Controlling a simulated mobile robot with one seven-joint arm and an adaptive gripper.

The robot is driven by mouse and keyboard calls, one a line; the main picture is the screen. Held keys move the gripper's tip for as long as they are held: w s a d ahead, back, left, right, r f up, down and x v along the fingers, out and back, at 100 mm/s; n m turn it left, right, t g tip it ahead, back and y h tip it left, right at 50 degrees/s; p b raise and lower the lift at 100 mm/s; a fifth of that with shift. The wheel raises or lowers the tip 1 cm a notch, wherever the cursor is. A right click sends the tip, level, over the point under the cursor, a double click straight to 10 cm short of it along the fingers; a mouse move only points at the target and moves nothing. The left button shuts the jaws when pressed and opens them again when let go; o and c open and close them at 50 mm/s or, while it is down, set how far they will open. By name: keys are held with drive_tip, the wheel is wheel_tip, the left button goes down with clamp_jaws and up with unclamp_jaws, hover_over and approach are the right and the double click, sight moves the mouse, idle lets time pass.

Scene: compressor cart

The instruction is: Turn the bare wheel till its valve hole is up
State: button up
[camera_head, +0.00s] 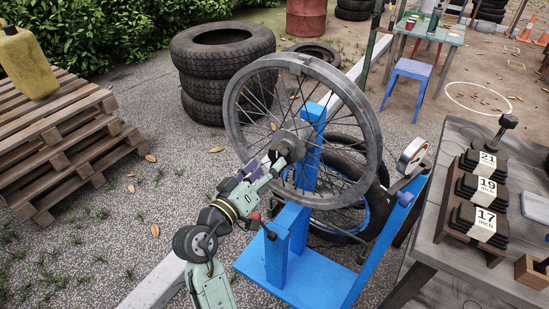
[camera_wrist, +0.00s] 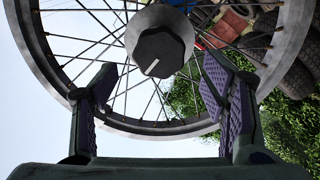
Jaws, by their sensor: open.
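The bare wheel (camera_head: 232,105) is a grey spoked rim with no tire, held upright on a blue stand (camera_head: 310,270). Its rim (camera_wrist: 150,128) and spokes fill much of the wrist view. The dark hub cap (camera_wrist: 160,50) there has a short white mark pointing down and slightly left. I cannot make out the valve hole in either view. My gripper (camera_head: 268,168) is in front of the wheel near its hub. In the wrist view, its fingers (camera_wrist: 160,98) are apart with nothing between them, below the hub cap.
A gauge (camera_head: 413,155) sits on the stand's right arm. A tire (camera_head: 345,160) shows behind the wheel. Stacked tires (camera_head: 200,75) are behind left and a wooden pallet (camera_head: 60,145) is left. A bench (camera_head: 455,255) with blocks marked 21, 19 and 17 stands right.

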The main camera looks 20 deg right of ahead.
drive_tip(key=v, duration=0.7)
